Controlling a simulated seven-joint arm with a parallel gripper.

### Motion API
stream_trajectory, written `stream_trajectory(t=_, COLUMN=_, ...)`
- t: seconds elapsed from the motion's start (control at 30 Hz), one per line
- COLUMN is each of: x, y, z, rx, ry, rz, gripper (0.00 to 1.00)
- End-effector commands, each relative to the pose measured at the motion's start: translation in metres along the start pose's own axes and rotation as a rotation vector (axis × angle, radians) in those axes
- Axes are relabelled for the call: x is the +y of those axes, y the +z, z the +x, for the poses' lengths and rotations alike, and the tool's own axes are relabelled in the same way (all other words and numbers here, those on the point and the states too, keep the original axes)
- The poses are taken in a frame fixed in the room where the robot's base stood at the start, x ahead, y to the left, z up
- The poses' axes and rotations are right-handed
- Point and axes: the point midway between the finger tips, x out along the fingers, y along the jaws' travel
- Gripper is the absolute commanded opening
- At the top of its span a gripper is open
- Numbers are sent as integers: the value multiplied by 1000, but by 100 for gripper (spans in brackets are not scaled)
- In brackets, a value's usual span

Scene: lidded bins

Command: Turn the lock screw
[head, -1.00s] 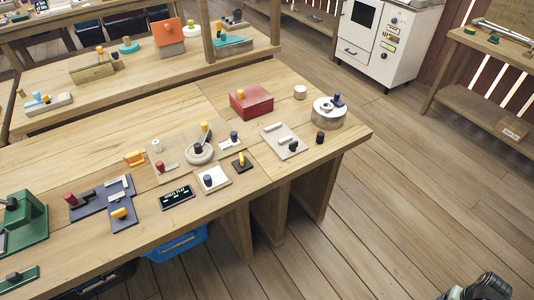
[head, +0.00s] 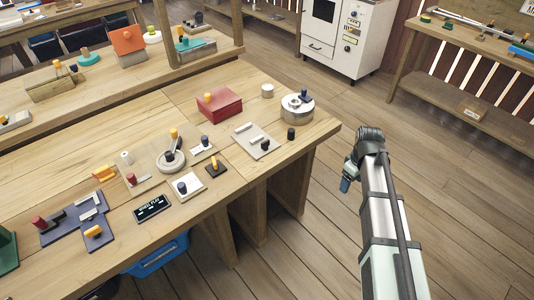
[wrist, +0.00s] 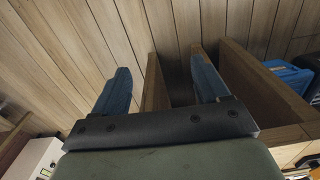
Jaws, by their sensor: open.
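My gripper (wrist: 160,84) is open and empty in the wrist view, its two blue fingers apart over the wooden floor and the bench's legs. In the head view my gripper (head: 346,184) hangs to the right of the bench, off its edge, with a blue finger pointing down. I cannot tell which knob is the lock screw. Candidates are small: a round metal pot (head: 297,107) with a dark knob, a grey plate (head: 256,140) with bars and a dark knob, a white plate (head: 188,188) with a dark knob, and a ring-shaped dial (head: 171,160).
A red box (head: 219,104) with a yellow knob stands on the wooden bench (head: 110,138). A black display (head: 151,207) lies near the front edge. Blue bins (head: 157,255) sit under the bench. A white cabinet (head: 338,38) stands behind. The floor right of the bench is open.

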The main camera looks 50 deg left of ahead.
Motion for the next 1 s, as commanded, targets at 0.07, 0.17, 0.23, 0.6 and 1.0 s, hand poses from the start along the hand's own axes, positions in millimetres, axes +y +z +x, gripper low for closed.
stream_trajectory(t=0.07, x=-16, y=-38, z=-14, rx=1, ry=1, rz=-104, gripper=74)
stream_trajectory(t=0.17, x=-39, y=-78, z=-30, rx=2, ry=1, rz=-229, gripper=74)
stream_trajectory(t=0.23, x=-57, y=-104, z=-41, rx=1, ry=0, rz=-316, gripper=74)
stream_trajectory(t=0.6, x=-178, y=-232, z=-109, rx=1, ry=0, rz=-778, gripper=74)
stream_trajectory(t=1.0, x=-319, y=-318, z=-175, rx=0, ry=-2, rz=-1197, gripper=74)
